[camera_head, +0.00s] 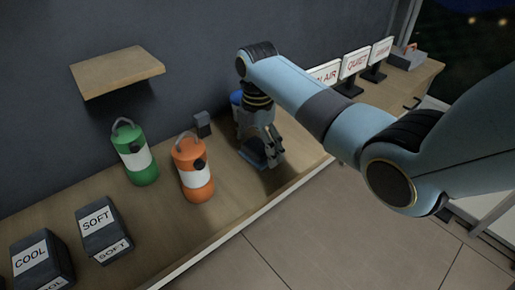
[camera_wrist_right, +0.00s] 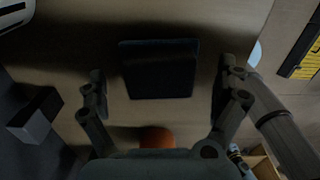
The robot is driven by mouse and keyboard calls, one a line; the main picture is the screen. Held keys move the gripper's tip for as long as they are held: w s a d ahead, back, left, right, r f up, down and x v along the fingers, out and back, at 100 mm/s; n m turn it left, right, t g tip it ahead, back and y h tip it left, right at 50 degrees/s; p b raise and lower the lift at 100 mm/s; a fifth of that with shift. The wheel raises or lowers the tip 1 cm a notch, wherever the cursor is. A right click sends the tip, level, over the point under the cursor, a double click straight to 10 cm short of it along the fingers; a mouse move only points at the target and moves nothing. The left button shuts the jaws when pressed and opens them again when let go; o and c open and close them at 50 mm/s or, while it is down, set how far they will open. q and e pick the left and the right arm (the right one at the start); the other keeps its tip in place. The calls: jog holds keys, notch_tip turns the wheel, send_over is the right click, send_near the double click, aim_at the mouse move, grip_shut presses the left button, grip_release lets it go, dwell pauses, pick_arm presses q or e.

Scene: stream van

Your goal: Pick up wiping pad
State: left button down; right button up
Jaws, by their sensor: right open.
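The wiping pad is a dark blue, flat rectangular piece (camera_wrist_right: 160,68) on the wooden counter in the right wrist view. It lies between and just beyond the two spread fingers. In the head view a blue edge of it (camera_head: 251,158) shows beneath my right gripper (camera_head: 268,152), near the counter's front edge; the rest is hidden by the fingers. My right gripper points down over the pad, open and empty. I cannot tell the exact height between fingertips and pad. My left gripper is not in view.
An orange lantern-like canister (camera_head: 195,176) stands close left of the gripper, with a green one (camera_head: 136,158) further left. A small dark block (camera_head: 202,124) and a partly hidden blue object (camera_head: 236,98) are behind. Lit signs (camera_head: 355,64) stand to the right.

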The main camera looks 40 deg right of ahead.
jog(key=shift+f, duration=0.5)
jog(key=shift+c, duration=0.3)
jog(key=c, duration=1.1)
